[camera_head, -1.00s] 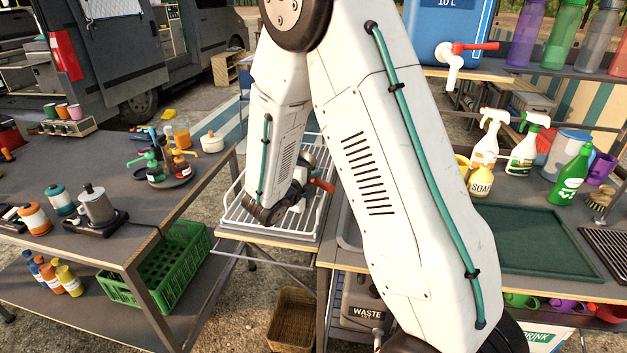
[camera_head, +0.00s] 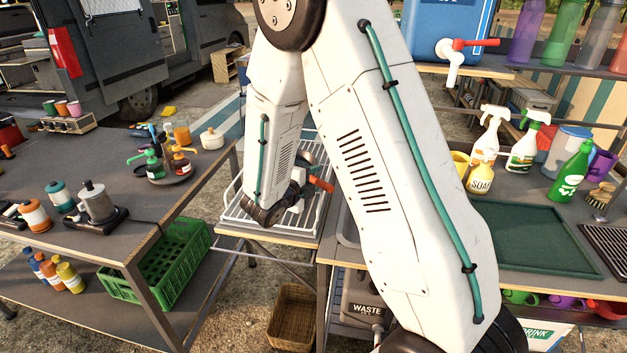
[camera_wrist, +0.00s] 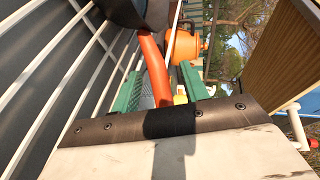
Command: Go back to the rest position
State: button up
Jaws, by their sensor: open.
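My gripper (camera_wrist: 161,86) shows in the wrist view as two green fingers standing apart, open. A red-orange handle (camera_wrist: 152,68) runs up between or just beyond the fingers to a dark rounded thing (camera_wrist: 140,10) at the top edge; I cannot tell if they touch it. In the head view my arm reaches down over the white wire rack (camera_head: 240,214), and my wrist hides the fingers. The red handle (camera_head: 320,184) shows just right of my wrist there.
The left table holds a kettle (camera_head: 97,203), canisters and pump bottles (camera_head: 152,165). A green crate (camera_head: 160,262) sits below it. To the right are a dark green tray (camera_head: 535,238), spray bottles (camera_head: 488,140) and a blue water container (camera_head: 450,25). A wicker basket (camera_head: 292,318) stands below the rack.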

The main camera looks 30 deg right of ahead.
jog(key=v, duration=0.7)
jog(key=shift+a, duration=0.1)
dwell(1.1)
jog(key=s+d+r+m+g+y, duration=0.2)
jog(key=s+r+m+g, duration=0.2)
jog(key=s+r+m, duration=0.5)
jog(key=s+d+r+m+g+y, duration=0.1)
jog(key=s+r+m+g+y, duration=0.15)
jog(key=s+m, duration=0.8)
jog(key=s+a+r+m+y, duration=0.2)
jog(key=s+a+m+y, duration=0.2)
jog(key=m, duration=0.7)
jog(key=s+a+r+m+t+y, duration=0.1)
jog(key=s+a+m+y, duration=0.3)
jog(key=m, duration=0.7)
jog(key=shift+s+a+r+y, duration=0.35)
jog(key=shift+s+a+r, duration=0.1)
jog(key=shift+s+a, duration=0.6)
